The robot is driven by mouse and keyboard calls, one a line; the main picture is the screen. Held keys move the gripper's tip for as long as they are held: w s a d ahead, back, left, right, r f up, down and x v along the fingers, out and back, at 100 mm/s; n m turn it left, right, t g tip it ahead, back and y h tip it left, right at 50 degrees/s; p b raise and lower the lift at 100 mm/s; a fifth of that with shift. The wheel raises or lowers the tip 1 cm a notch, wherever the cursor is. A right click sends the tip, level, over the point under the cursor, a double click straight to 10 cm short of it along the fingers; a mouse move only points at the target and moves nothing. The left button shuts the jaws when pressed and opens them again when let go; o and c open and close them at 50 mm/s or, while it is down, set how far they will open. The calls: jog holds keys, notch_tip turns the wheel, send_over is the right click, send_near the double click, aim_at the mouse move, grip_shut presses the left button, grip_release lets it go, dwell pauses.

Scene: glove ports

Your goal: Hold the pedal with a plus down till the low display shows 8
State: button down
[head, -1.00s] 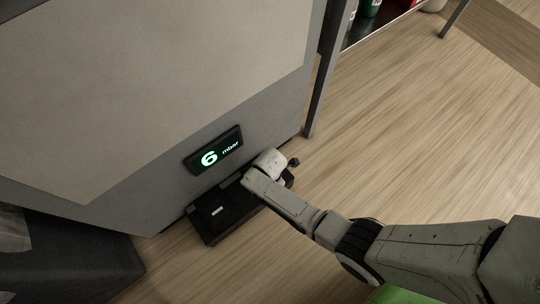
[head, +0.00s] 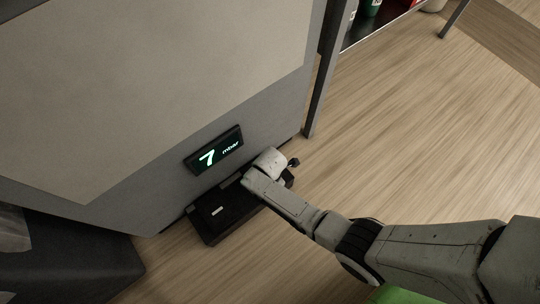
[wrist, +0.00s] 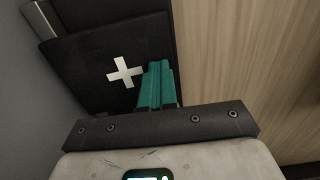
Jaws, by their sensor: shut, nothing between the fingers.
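The low display (head: 214,151) on the grey cabinet front reads 7 mbar in the head view. The black pedal unit sits on the floor below it. Its left pedal (head: 217,211) bears a light bar mark. The pedal with a plus (wrist: 112,62) shows in the wrist view, black with a white plus sign. My gripper (wrist: 158,70) is shut, its teal fingers side by side over this pedal, right of the plus. The fingertips appear to be on the pedal; their exact contact is hard to see. In the head view my wrist hides the plus pedal and the fingers.
The grey cabinet (head: 150,90) rises right behind the pedals. A dark block (head: 75,262) stands at the lower left. A shelf (head: 385,22) with containers is at the top right. The wooden floor (head: 420,130) on the right is clear.

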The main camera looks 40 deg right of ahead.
jog(key=shift+s+f, duration=0.45)
jog(key=shift+s, duration=0.1)
jog(key=shift+r+p, duration=0.55)
notch_tip(320, 180, up, 14)
jog(key=s+p, duration=0.1)
jog(key=p, duration=0.8)
jog(key=shift+f, duration=0.2)
